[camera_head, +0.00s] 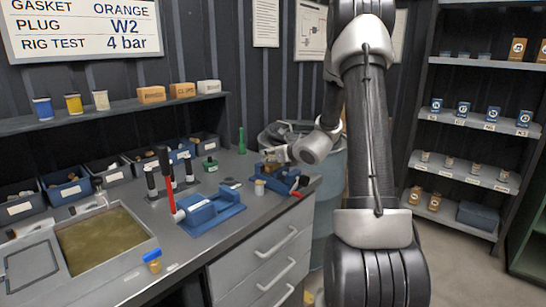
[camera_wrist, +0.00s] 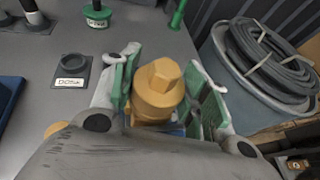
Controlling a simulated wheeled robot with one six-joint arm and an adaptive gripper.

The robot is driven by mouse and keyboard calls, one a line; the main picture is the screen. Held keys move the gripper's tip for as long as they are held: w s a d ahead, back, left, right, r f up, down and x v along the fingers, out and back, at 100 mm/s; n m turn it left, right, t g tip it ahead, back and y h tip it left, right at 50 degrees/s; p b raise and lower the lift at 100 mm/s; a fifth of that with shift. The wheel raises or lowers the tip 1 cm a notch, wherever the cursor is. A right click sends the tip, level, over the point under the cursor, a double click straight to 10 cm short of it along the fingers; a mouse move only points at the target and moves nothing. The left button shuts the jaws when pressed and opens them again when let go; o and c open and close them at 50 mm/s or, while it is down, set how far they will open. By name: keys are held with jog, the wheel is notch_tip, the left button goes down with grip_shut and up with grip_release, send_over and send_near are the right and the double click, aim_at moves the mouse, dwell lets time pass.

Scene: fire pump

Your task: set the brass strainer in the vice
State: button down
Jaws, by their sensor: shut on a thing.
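In the head view, my gripper (camera_head: 276,156) is right at the blue vice (camera_head: 287,181), at the bench's right end. A little blue shows below the strainer in the wrist view, but the strainer's lower part is hidden. I cannot tell whether it rests between the vice jaws.
A blue fixture with a red lever (camera_head: 212,209) stands left of the vice. A small pale-topped cup (camera_head: 259,187) stands close by the vice. A green bottle (camera_head: 242,141) is behind. A bin with coiled hose (camera_wrist: 268,58) stands beyond the bench edge.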

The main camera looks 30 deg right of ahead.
jog(key=shift+f, duration=0.1)
jog(key=c, duration=0.7)
grip_release()
jog(key=shift+f, duration=0.15)
jog(key=shift+c, duration=0.2)
